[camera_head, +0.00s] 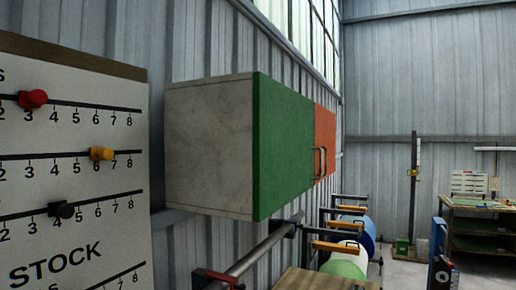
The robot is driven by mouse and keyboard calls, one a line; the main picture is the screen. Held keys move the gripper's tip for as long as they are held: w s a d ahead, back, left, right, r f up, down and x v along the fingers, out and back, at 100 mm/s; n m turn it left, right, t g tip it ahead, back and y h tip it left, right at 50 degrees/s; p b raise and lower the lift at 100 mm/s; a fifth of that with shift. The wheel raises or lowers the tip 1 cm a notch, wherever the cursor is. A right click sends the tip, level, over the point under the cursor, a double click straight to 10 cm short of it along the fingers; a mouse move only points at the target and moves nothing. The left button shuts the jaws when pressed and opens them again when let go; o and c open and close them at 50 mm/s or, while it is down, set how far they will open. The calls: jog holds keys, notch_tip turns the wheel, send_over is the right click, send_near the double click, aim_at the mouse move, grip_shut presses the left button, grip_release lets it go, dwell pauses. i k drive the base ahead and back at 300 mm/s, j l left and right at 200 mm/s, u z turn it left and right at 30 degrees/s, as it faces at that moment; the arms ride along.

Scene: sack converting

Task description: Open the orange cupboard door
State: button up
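The orange cupboard door (326,141) is the far door of a grey wall cupboard (208,146). It looks shut, and I see it at a steep angle. The green door (284,143) is nearer to me and also looks shut. Two dark bar handles (319,163) stand side by side where the doors meet; the farther one appears to belong to the orange door. My gripper is not in view.
A stock board (70,190) with sliding markers stands close at the left. Below the cupboard are a rack with a metal bar (255,252), rolls (345,265) and a wooden top (325,281). A workbench (482,225) stands far right. Open floor (405,272) shows between.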

aim_at(325, 130)
jog(key=z, duration=0.4)
jog(key=k+l, duration=0.1)
jog(key=l, duration=0.25)
jog(key=k+l+u, duration=0.1)
jog(key=l, duration=0.25)
jog(key=k+l, duration=0.15)
jog(key=l, duration=0.2)
jog(key=i+l+u, duration=0.2)
jog(key=l, duration=0.35)
jog(key=l+u, duration=0.25)
jog(key=l, duration=0.25)
jog(key=i+l+u, duration=0.25)
jog(key=i+l, duration=0.15)
jog(key=l, duration=0.25)
jog(key=i+l+u, duration=0.1)
jog(key=l, duration=0.3)
jog(key=i, duration=0.1)
